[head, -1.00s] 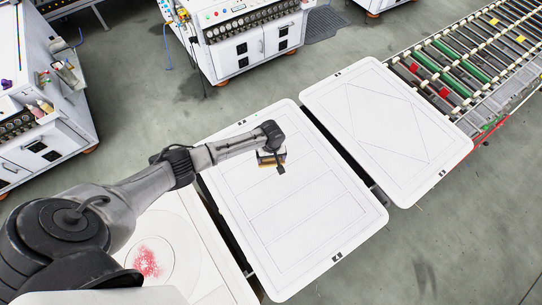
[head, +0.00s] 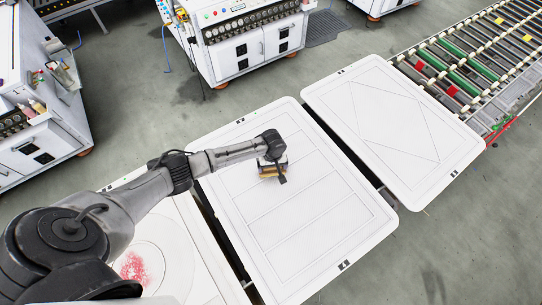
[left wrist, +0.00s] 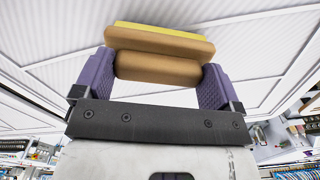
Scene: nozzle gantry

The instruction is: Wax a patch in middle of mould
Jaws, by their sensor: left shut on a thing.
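The middle mould (head: 345,228) is a white panel with rounded corners and thin lines across its face. My left gripper (head: 272,160) is over its upper left part. In the left wrist view the gripper's purple fingers (left wrist: 157,88) are shut on a tan block (left wrist: 160,45), an applicator with a yellow pad (left wrist: 165,28) on its far face. The pad faces the white ribbed surface of the panel. I cannot tell whether the pad touches it. No coloured patch shows on the middle mould. My right gripper is not in view.
The left mould (head: 185,235) has a circle and a red speckled patch (head: 133,266). The right mould (head: 395,120) has a diamond outline. A roller conveyor (head: 470,70) lies beyond it. White cabinets (head: 250,50) stand at the back and left, with open grey floor between.

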